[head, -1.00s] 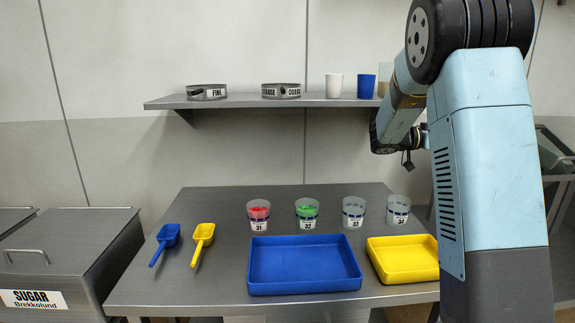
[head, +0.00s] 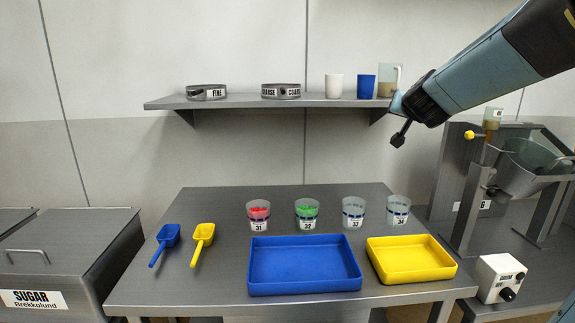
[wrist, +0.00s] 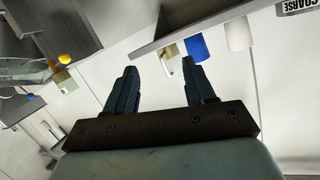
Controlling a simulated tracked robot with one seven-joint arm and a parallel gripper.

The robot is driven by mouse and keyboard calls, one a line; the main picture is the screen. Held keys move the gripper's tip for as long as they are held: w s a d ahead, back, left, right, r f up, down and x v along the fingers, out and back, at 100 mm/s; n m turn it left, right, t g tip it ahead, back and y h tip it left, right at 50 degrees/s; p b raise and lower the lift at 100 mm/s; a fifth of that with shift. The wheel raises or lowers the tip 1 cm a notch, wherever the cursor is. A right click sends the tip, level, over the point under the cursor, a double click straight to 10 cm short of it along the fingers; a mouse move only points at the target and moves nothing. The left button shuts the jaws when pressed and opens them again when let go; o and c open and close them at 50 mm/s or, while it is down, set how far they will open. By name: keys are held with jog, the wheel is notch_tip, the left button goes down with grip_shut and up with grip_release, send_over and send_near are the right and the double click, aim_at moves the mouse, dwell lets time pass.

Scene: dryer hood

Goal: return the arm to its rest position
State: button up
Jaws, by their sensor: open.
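My arm comes in from the upper right in the head view, its wrist end just in front of the right end of the wall shelf (head: 290,100). In the wrist view my gripper (wrist: 159,66) has its two dark fingers well apart with nothing between them. Beyond the fingertips are the blue cup (wrist: 195,47), the white cup (wrist: 238,35) and the jug (wrist: 169,52) on the shelf, seen tilted. The gripper is apart from them. I cannot make out the fingers clearly in the head view.
The table holds a blue tray (head: 304,265), a yellow tray (head: 411,259), several labelled cups (head: 353,212), a blue scoop (head: 165,242) and a yellow scoop (head: 201,243). A machine with a tilted drum (head: 533,167) stands right, by a switch box (head: 498,279). Sieves (head: 206,92) stand on the shelf.

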jog(key=s+a+f+n+g+y, duration=0.1)
jog(key=s+a+f+g, duration=0.1)
jog(key=s, duration=0.8)
jog(key=s+a+f+n+g, duration=0.2)
jog(key=s+f+g, duration=0.2)
jog(key=s, duration=0.7)
jog(key=s+a+f+n+g+y, duration=0.1)
jog(key=s+a+f+n+g, duration=0.1)
jog(key=s+f, duration=0.5)
jog(key=s+g, duration=0.1)
jog(key=s, duration=0.2)
jog(key=shift+s+a+y, duration=0.25)
jog(key=shift+y, duration=0.05)
